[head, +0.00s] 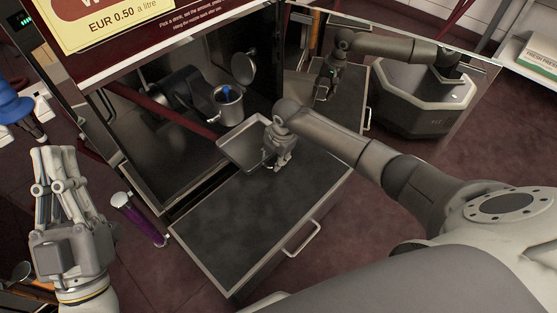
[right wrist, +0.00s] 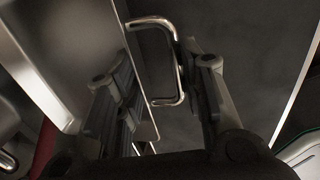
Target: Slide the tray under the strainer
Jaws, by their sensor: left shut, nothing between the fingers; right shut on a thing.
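The shallow metal tray (head: 236,144) lies at the mouth of the machine's dark recess, at the far end of the pulled-out dark shelf. My right gripper (head: 276,163) is at its near right edge. In the right wrist view, the fingers are shut on the tray's wire handle (right wrist: 160,22), with the tray's wall (right wrist: 92,50) to the left. Inside the recess, a metal cup (head: 231,112) with a blue piece in it hangs beyond the tray; it may be the strainer, but I cannot tell for sure. My left gripper (head: 58,155) is shut and empty at the left, pointing up.
The dark shelf (head: 235,225) has a bar handle (head: 301,238) at its front and is largely bare. A shiny panel (head: 400,62) on the right mirrors my arm and the shelf. A blue object (head: 13,103) is at far left.

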